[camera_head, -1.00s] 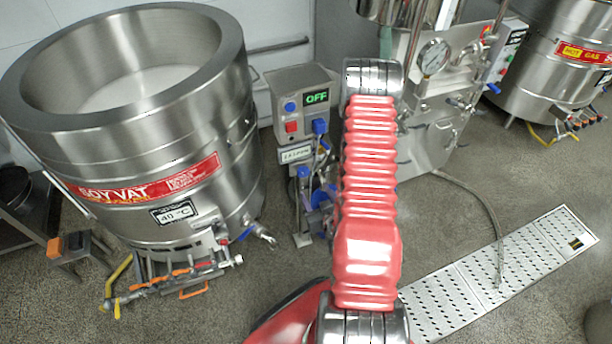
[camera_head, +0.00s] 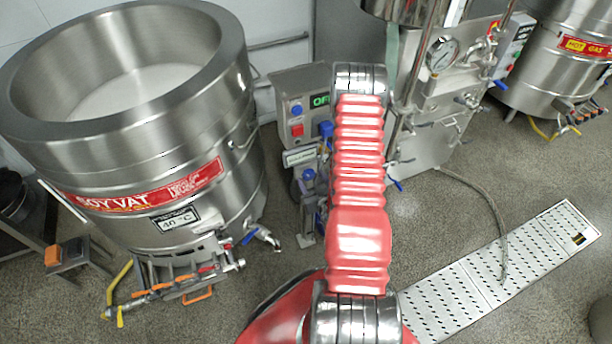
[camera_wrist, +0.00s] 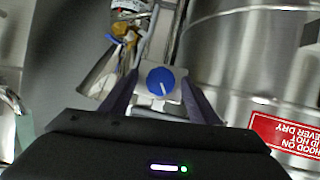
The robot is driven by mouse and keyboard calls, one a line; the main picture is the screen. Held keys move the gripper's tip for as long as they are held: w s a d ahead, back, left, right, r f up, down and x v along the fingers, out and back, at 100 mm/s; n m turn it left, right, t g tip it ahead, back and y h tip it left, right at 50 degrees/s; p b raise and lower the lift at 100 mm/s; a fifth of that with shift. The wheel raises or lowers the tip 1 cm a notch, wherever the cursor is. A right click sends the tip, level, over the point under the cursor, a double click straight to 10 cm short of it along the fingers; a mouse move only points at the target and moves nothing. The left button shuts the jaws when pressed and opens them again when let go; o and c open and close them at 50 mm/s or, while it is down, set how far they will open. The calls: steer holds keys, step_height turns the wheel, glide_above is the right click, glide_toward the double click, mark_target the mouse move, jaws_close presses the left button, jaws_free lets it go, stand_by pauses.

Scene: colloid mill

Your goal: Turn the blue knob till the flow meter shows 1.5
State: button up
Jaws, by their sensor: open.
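In the wrist view a round blue knob (camera_wrist: 160,81) with a white pointer line sits on a pale plate. My gripper (camera_wrist: 158,92) is open, with one dark finger on each side of the knob. I cannot tell whether the fingers touch it. In the head view my arm hides the gripper. A grey control box (camera_head: 283,88) there has a green display (camera_head: 319,101), partly covered by my arm. A small pale label or readout (camera_head: 300,156) below the box is too small to read. I cannot make out a flow meter reading.
A large steel soy vat (camera_head: 130,150) stands at left, with taps at its base. A steel machine with a round gauge (camera_head: 442,56) stands right of my arm. A perforated floor plate (camera_head: 500,275) lies at lower right. In the wrist view a steel vessel (camera_wrist: 245,60) is close at right.

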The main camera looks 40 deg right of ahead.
steer(key=shift+w+d+f, duration=0.1)
steer(key=shift+w+f, duration=0.05)
steer(key=shift+w, duration=0.15)
steer(key=shift+c, duration=0.2)
steer(key=c, duration=0.9)
steer(key=shift+d, duration=0.25)
steer(key=shift+c, duration=0.4)
steer(key=shift+a, duration=0.2)
